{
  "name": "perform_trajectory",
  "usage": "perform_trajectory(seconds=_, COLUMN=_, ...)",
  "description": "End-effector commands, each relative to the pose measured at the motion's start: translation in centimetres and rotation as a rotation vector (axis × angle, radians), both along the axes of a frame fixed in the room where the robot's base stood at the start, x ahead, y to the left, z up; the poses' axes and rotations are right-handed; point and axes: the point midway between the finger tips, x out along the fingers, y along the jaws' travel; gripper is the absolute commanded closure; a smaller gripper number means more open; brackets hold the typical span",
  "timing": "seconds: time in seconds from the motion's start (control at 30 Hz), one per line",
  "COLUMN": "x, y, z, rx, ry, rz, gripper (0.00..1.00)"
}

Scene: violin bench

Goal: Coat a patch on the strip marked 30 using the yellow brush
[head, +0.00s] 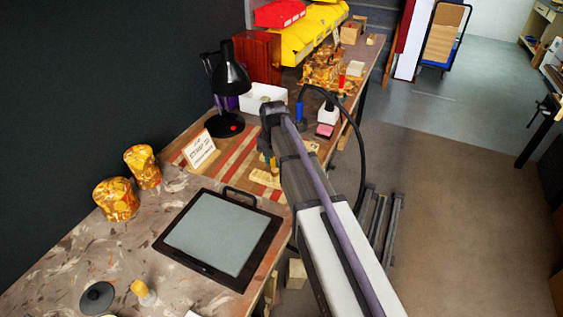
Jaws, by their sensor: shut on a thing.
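My gripper (270,150) points down over the far bench, partly hidden by my own arm. It is shut on a slim yellow piece, which looks like the yellow brush (274,164). The brush's tip is too small to make out, so I cannot tell whether it touches anything. A pale wooden strip (264,180) lies just below it, near the bench's front edge. Red and pale strips (236,143) lie side by side to the left. No marking 30 is legible on any strip.
A small sign (199,152) stands left of the strips. A black lamp (231,75) and white box (262,97) stand behind. A blue-handled item (299,109) and a white bottle (327,114) are to the right. A black-framed grey pad (215,233) lies in front.

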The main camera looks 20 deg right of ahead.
Motion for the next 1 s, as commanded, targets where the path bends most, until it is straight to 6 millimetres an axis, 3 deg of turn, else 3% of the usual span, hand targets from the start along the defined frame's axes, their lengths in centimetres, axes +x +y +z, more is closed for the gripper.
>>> perform_trajectory(seconds=0.77, x=2.8, y=2.9, z=0.1, rx=0.000, ry=0.000, rz=-0.001, gripper=0.98)
perform_trajectory(seconds=1.0, x=4.4, y=4.6, z=0.0, rx=0.000, ry=0.000, rz=0.000, gripper=0.98)
